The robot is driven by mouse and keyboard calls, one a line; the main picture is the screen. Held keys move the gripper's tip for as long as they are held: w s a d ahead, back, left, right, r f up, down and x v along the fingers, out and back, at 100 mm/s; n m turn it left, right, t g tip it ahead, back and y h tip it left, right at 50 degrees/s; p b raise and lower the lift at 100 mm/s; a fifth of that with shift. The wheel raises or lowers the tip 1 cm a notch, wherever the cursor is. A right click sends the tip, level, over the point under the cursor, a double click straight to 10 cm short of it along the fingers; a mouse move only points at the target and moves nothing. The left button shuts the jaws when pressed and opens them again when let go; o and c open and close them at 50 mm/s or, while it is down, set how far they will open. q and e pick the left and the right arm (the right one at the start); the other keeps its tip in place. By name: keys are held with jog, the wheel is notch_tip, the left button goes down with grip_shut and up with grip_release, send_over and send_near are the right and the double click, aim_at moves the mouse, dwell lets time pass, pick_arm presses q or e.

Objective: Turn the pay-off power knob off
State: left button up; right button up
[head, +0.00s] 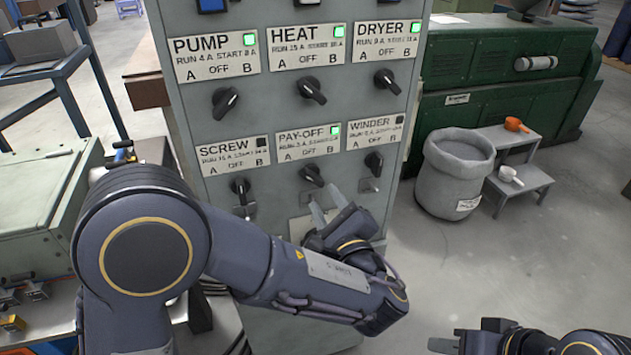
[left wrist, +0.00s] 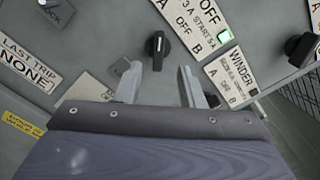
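The pay-off knob (head: 312,175) is a black rotary knob under the PAY-OFF label (head: 309,142) on a grey panel. Its bar slants from upper left to lower right. The pay-off lamp (head: 335,130) is lit green. My left gripper (head: 328,204) is open and empty, just below the knob. In the left wrist view, the knob (left wrist: 157,46) lies just beyond the open left fingertips (left wrist: 158,70), roughly centred between them and apparently untouched. The lit lamp also shows there (left wrist: 225,36). My right gripper (head: 455,341) is partly visible at the bottom edge; its opening is unclear.
The screw knob (head: 240,186) and winder knob (head: 374,163) flank it, both with dark lamps. Pump (head: 225,101), heat (head: 312,90) and dryer (head: 387,81) knobs sit above, with green lamps.

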aim_at(314, 181)
pick_arm(q)
jog(key=p+x, duration=0.1)
jog(key=x, duration=0.5)
jog(key=shift+w+a+p, duration=0.1)
jog(key=shift+w+p, duration=0.05)
jog(key=shift+p, duration=0.2)
jog(key=shift+c, duration=0.2)
grip_shut()
